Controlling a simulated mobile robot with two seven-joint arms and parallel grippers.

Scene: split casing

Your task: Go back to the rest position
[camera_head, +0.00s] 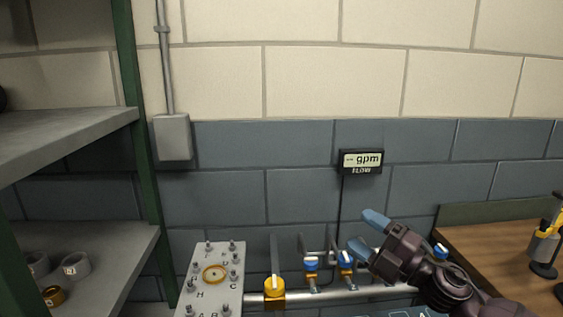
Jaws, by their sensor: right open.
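My right gripper (368,236) comes in from the lower right in the head view. Its two blue-tipped fingers are spread apart with nothing between them. It is in front of the pipework, close in the picture to the blue-handled valves. My left gripper does not show.
A pipe (328,294) with a yellow valve (275,287) and blue valves (311,264) runs along the wall. A grey panel (224,259) with pegs stands left of it. A flow display (361,161) hangs above. A shelf (75,130) stands left, a wooden bench (490,250) right.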

